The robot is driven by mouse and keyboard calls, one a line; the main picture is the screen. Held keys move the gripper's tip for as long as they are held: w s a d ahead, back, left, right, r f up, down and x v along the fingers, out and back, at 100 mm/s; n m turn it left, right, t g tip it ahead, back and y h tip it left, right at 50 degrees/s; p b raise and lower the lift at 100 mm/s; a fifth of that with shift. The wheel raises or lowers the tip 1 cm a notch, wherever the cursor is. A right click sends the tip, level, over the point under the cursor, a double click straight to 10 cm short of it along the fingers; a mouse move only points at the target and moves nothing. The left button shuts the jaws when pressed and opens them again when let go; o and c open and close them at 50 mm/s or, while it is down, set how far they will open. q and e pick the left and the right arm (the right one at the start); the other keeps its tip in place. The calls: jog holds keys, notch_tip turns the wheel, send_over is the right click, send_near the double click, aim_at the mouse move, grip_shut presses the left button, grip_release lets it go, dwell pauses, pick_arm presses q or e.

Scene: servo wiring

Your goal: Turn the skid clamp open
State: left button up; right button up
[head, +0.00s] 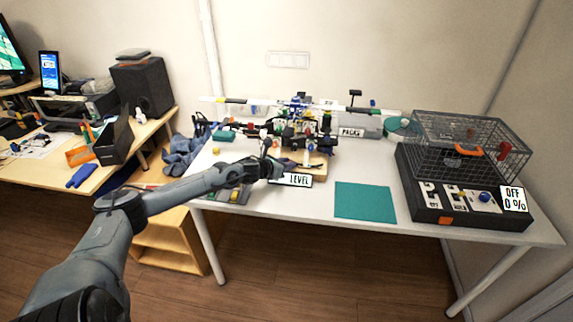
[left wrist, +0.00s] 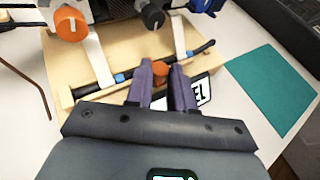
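My left gripper (head: 268,162) is low over the wooden stand at the middle of the table. In the left wrist view its two purple fingers (left wrist: 162,78) point at the stand, one on each side of a small orange knob (left wrist: 161,69), which looks like the skid clamp. The knob fills the gap between the fingertips. I cannot tell whether they press on it. A black skid rod (left wrist: 105,88) with blue bands lies along the wooden base (left wrist: 62,64) beside the fingers. The helicopter model (head: 298,128) stands above the base. My right gripper is not in view.
A LEVEL sign (head: 292,180) lies right by the gripper. A larger orange knob (left wrist: 70,23) and a dark knob (left wrist: 152,16) are further back. A green mat (head: 365,201) and a wire cage on a black box (head: 450,213) are to the right. The table front is mostly clear.

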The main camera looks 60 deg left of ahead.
pick_arm(q)
grip_shut()
